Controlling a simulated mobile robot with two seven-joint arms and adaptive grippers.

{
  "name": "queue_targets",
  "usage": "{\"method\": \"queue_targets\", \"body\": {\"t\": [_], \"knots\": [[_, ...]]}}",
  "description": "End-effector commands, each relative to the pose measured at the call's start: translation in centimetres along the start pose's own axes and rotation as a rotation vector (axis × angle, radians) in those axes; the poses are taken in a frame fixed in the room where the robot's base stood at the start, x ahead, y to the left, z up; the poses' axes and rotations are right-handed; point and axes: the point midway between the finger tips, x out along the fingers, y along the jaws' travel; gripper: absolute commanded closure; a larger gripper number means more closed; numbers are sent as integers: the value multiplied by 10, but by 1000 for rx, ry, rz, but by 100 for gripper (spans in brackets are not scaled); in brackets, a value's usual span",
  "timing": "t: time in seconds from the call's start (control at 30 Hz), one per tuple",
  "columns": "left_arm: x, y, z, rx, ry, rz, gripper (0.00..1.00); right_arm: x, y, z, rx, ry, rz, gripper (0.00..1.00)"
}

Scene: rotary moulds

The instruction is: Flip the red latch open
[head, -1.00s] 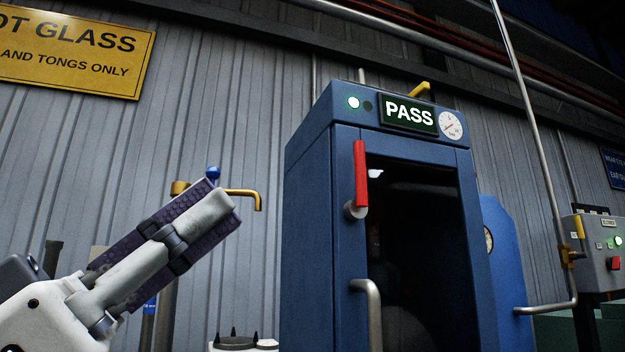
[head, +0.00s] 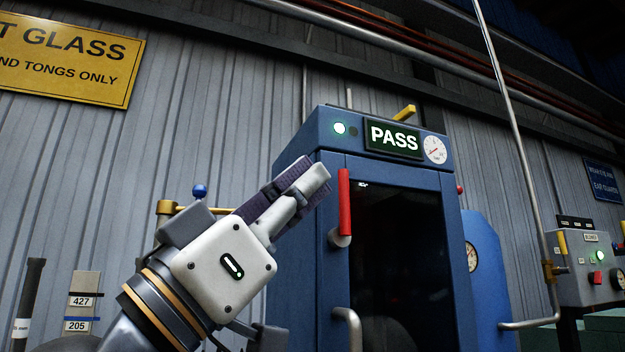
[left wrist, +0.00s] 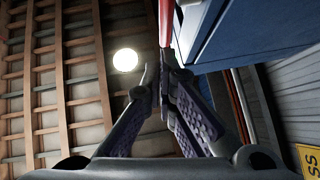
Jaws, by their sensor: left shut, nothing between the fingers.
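The red latch (head: 345,200) stands upright on a round grey pivot (head: 341,240) at the left edge of the blue cabinet's dark opening. It also shows in the left wrist view as a red bar (left wrist: 166,22) at the top, just beyond the fingertips. My left gripper (head: 318,175) is shut and empty, with its tips close to the left of the latch's upper part in the head view. Its purple-padded fingers (left wrist: 160,78) come together in the left wrist view. I cannot tell whether they touch the latch. My right gripper is in neither view.
The blue cabinet (head: 300,150) carries a lit PASS sign (head: 394,138) and a gauge. A curved grey handle (head: 349,325) sits below the latch. A yellow pipe (head: 168,209) with a blue knob stands behind my left arm. A control box (head: 582,275) is at right.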

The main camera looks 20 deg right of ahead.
Motion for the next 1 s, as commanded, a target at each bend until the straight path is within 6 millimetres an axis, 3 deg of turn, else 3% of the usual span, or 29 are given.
{"method": "queue_targets", "body": {"t": [0.47, 1.0], "knots": [[6, 0, 7, 1, -1, 0, 100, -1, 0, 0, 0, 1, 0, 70], [13, 2, 6, 16, -91, 17, 100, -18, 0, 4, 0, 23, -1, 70]]}}
